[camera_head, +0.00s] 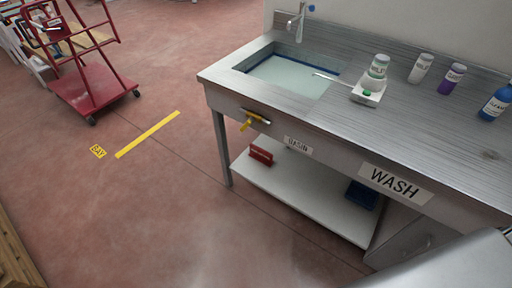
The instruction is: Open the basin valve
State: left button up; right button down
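The basin (272,76) is set into the left end of a steel wash counter and looks to hold pale water. The basin valve (252,120) is on the counter's front face below the basin, with a yellow handle on a dark fitting. The handle slants down to the left. A "BASIN" label (298,145) is to its right. A tap (297,20) stands behind the basin, with a blue knob (311,8) on the wall beside it. Neither of my grippers is in view.
On the counter stand a small scale (368,94) bearing a bottle, a white bottle (420,68), a purple bottle (451,79) and a blue bottle (496,103). A lower shelf (300,190) holds red and blue items. A red cart (92,88) is at left. Floor before the counter is clear.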

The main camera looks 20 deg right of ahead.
aim_at(245, 126)
jog(key=k, duration=0.15)
jog(key=u, duration=0.15)
jog(key=i, duration=0.5)
jog(key=u, duration=0.6)
